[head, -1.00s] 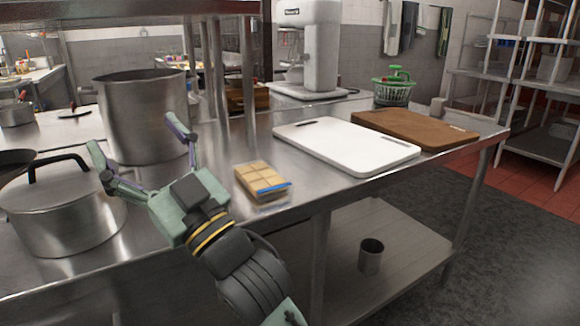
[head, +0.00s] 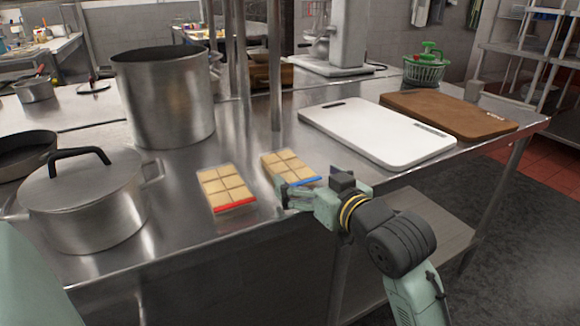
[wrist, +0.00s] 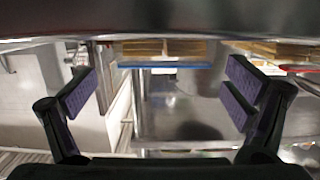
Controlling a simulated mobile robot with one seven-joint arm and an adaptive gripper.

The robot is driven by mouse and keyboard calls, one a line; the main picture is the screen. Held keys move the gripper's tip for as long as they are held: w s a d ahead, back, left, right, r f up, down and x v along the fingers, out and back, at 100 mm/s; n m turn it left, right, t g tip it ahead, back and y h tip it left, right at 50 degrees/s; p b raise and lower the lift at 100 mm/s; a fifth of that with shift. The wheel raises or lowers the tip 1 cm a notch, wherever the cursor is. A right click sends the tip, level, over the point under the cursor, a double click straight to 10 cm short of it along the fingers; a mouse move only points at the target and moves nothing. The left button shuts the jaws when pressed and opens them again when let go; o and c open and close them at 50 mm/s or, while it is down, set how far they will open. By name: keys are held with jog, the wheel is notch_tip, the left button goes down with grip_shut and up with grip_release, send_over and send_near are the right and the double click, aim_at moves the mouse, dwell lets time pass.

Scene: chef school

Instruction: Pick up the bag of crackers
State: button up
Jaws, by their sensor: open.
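Two clear bags of square crackers lie flat, side by side, on the steel counter. The blue-edged bag of crackers (head: 287,164) is on the right, and the red-edged bag (head: 225,187) is on the left. My gripper (head: 287,195) is at the near edge of the blue-edged bag, its fingers partly hidden by its own body. In the wrist view my gripper (wrist: 160,85) is open and empty. The blue-edged bag (wrist: 165,52) shows beyond and between the fingers, and the red-edged bag (wrist: 290,52) shows at the right edge.
A lidded pot (head: 85,200) and a tall pot (head: 168,105) stand on the left. A shelf post (head: 274,65) rises behind the bags. A white cutting board (head: 375,132) and a brown one (head: 448,115) lie to the right. Bare counter lies in front of the red-edged bag.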

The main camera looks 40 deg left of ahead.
aim_at(292, 170)
jog(key=shift+p+x, duration=0.9)
jog(key=shift+x, duration=2.15)
jog(key=shift+s+f, duration=0.1)
jog(key=shift+c, duration=0.5)
jog(key=c, duration=1.2)
jog(key=shift+o, duration=0.2)
